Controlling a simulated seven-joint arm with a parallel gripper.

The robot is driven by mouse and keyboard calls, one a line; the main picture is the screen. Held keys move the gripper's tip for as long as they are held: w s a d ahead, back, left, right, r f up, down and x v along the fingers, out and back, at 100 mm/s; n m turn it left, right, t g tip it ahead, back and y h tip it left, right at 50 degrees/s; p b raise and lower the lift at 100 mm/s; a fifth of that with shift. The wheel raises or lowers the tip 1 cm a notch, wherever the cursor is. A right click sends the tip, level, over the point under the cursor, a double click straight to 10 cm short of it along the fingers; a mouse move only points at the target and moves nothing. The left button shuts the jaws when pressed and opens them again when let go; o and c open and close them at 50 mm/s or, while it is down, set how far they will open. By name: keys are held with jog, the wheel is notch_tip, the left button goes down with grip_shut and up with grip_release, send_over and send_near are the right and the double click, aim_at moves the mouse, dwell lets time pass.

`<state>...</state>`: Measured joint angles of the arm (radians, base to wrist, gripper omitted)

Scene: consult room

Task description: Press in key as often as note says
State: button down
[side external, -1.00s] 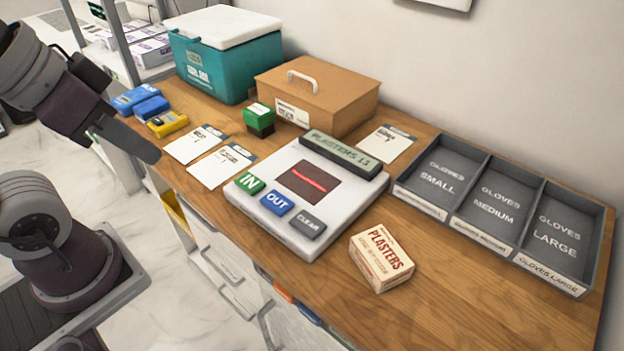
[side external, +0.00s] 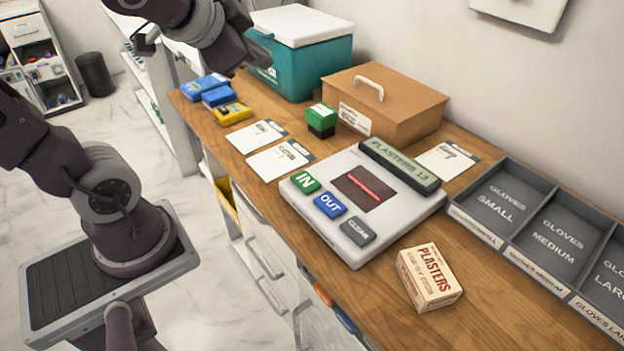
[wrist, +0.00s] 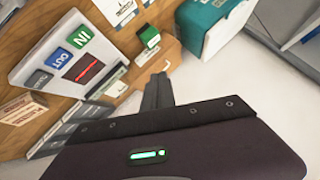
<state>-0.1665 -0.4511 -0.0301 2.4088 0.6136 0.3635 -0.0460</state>
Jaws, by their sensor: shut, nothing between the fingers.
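The white console (side external: 352,256) lies on the wooden desk with a green IN key (side external: 305,181), a blue OUT key (side external: 330,204) and a grey CLEAR key (side external: 358,233). Its display (side external: 400,165) reads PLASTERS and a number that looks like 13, the last digit blurred. Several white note cards lie around: two left of the console (side external: 257,136) (side external: 280,160) and one behind it (side external: 447,161); their writing is too small to read. My gripper (side external: 262,58) is shut and empty, raised near the teal box, away from the keys. Its closed fingers show in the wrist view (wrist: 158,92).
A plasters box (side external: 430,278) stands right of the console. Glove trays (side external: 505,247) line the right side. A green stamp-like block (side external: 321,121), brown case (side external: 405,100), teal box (side external: 312,70) and blue and yellow packs (side external: 232,113) stand behind and left.

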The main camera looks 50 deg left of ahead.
jog(key=w+a+m+t, duration=0.1)
jog(key=w+m, duration=0.2)
jog(key=w, duration=0.2)
jog(key=m+g+h, duration=0.5)
jog(key=m+h, duration=0.7)
jog(key=m, duration=0.1)
send_over(300, 179)
notch_tip(300, 179, down, 12)
jog(key=shift+r, duration=0.15)
jog(key=shift+f, duration=4.4)
